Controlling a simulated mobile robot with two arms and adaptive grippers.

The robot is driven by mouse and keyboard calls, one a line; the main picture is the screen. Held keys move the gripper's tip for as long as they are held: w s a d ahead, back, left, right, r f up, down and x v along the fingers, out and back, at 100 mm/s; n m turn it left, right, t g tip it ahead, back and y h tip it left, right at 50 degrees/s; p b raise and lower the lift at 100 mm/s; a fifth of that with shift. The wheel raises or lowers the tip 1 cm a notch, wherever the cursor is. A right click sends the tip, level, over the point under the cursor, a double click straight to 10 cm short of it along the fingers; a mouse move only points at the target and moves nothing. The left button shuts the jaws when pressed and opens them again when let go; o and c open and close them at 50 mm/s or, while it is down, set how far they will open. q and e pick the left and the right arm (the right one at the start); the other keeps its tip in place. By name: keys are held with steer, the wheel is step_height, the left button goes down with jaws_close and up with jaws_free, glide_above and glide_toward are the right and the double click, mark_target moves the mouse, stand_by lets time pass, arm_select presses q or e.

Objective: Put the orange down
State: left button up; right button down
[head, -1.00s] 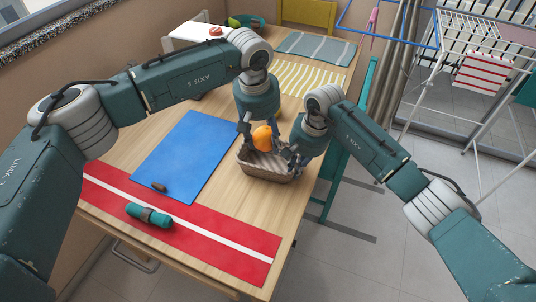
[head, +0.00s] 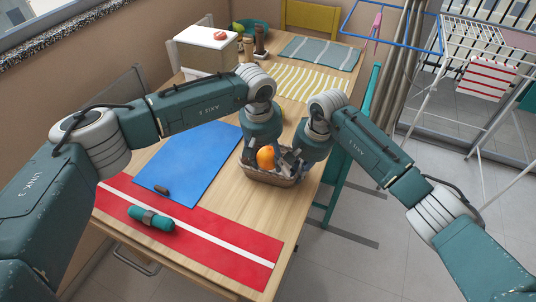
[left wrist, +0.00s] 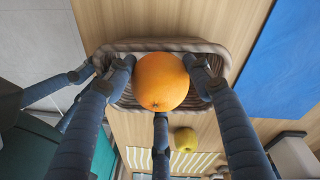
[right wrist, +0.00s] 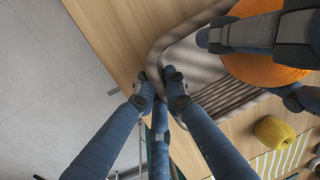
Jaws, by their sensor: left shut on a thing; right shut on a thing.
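The orange (head: 266,157) is low in the brown wicker basket (head: 268,178), near the right edge of the wooden table. My left gripper (head: 264,153) reaches down from above and is shut on the orange. In the left wrist view the orange (left wrist: 162,81) sits between the fingers, inside the basket's rim (left wrist: 165,45). Whether it touches the basket floor is hidden. My right gripper (head: 289,160) is shut on the basket's right rim. In the right wrist view its fingers (right wrist: 160,88) pinch the wicker edge, with the orange (right wrist: 262,66) beside it.
A blue cloth (head: 192,163) lies left of the basket, and a red cloth with a white stripe (head: 220,240) lies in front. A rolled teal cloth (head: 151,218) rests on the red one. A yellow fruit (left wrist: 185,139) lies beyond the basket. A yellow striped cloth (head: 312,84) lies further back.

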mark_target(264, 155)
arm_select(q)
steer(key=shift+f, duration=0.25)
steer(key=o, duration=1.3)
steer(key=shift+c, duration=0.2)
step_height(264, 155, up, 13)
steer(key=s+a, duration=0.1)
steer(key=shift+s, duration=0.2)
steer(key=shift+a, duration=0.1)
arm_select(e)
steer(key=c, duration=1.7)
jaws_free()
steer(key=shift+c, duration=0.2)
steer(key=shift+r, duration=0.1)
